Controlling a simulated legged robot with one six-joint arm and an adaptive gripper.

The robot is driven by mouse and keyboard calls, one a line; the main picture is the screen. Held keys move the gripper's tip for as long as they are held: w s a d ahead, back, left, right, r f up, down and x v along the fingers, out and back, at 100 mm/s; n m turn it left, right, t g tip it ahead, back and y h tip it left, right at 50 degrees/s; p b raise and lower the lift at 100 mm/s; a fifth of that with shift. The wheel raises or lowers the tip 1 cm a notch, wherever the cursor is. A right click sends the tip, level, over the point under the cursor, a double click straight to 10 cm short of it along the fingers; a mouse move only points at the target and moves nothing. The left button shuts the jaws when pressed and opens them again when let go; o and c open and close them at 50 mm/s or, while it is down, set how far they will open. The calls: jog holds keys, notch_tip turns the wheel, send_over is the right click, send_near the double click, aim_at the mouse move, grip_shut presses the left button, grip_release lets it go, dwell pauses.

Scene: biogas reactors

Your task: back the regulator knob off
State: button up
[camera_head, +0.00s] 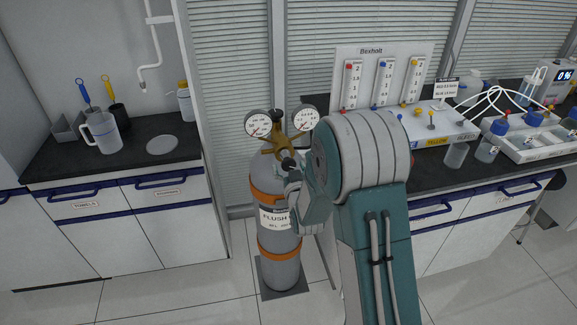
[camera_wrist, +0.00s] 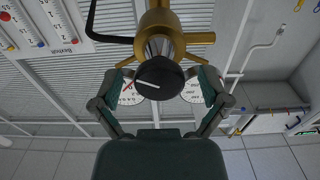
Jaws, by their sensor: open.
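The regulator knob (camera_wrist: 160,77) is black with a white line on its face, on a brass regulator body (camera_wrist: 158,22) in the wrist view. My gripper (camera_wrist: 162,82) is open, with one finger on each side of the knob; whether they touch it I cannot tell. In the head view the brass regulator (camera_head: 279,146) sits atop a grey gas cylinder (camera_head: 266,185) labelled FLUSH, with two round gauges, left (camera_head: 258,123) and right (camera_head: 305,118). The dark knob (camera_head: 288,163) shows small there, and my arm covers part of the cylinder and gripper.
A flowmeter panel (camera_head: 383,75) stands behind my arm on the right bench. Bottles (camera_head: 490,145) and tubing fill that bench. A left bench (camera_head: 165,134) holds a jug (camera_head: 104,133) and a white disc. Floor is open between the left cabinets and the cylinder.

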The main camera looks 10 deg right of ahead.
jog(key=shift+w, duration=0.2)
jog(key=c, duration=1.1)
jog(key=shift+n, duration=0.4)
jog(key=shift+c, duration=0.2)
jog(key=n, duration=0.4)
jog(key=shift+d+r+n, duration=0.1)
jog(key=shift+n, duration=0.2)
jog(key=n, duration=1.2)
jog(key=shift+n, duration=0.4)
jog(key=n, duration=0.5)
jog(key=shift+s, duration=0.1)
jog(key=shift+n, duration=0.3)
